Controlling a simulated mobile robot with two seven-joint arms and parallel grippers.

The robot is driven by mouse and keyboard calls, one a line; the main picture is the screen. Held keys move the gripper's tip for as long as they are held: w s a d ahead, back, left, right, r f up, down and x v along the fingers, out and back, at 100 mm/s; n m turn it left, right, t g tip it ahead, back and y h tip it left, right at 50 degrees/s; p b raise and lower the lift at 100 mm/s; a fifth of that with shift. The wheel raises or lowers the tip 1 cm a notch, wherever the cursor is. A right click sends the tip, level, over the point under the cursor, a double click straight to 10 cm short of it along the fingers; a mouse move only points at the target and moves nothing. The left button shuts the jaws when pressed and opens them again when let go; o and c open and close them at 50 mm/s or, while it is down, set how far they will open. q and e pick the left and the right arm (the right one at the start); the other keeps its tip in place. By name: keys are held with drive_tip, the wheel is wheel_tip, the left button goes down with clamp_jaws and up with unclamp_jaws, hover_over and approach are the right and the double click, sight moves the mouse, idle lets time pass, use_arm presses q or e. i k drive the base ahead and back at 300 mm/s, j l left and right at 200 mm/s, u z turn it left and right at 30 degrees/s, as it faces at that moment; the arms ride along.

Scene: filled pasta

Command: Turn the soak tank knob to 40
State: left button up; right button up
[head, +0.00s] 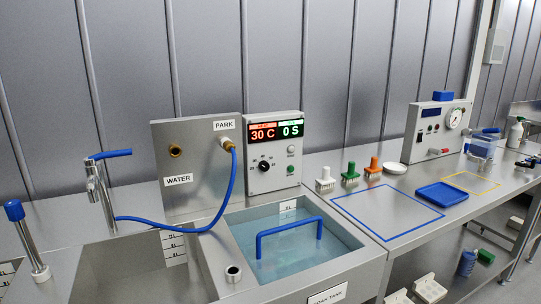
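The soak tank's control box (282,186) stands behind the water-filled soak tank (290,235). Its round black knob (264,167) sits on the left of the panel, with small dial marks around it too fine to read. The display (276,131) above reads 30 C in red and 0 S in green. Neither of my grippers shows in the head view.
A blue hose (185,228) runs from the PARK fitting on the panel (199,180) left of the box. A blue handle (290,236) spans the tank. A tap (103,195) stands left.

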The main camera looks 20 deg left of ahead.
sight(264, 166)
drive_tip(key=i+l+u, duration=0.15)
drive_tip(key=u, duration=0.7)
drive_tip(key=i+l+u, duration=0.1)
drive_tip(key=l+u, duration=0.45)
drive_tip(key=l, duration=0.15)
drive_tip(key=i+l+u, duration=0.2)
drive_tip(key=l, duration=0.6)
drive_tip(key=k+j, duration=0.05)
drive_tip(key=k, duration=0.05)
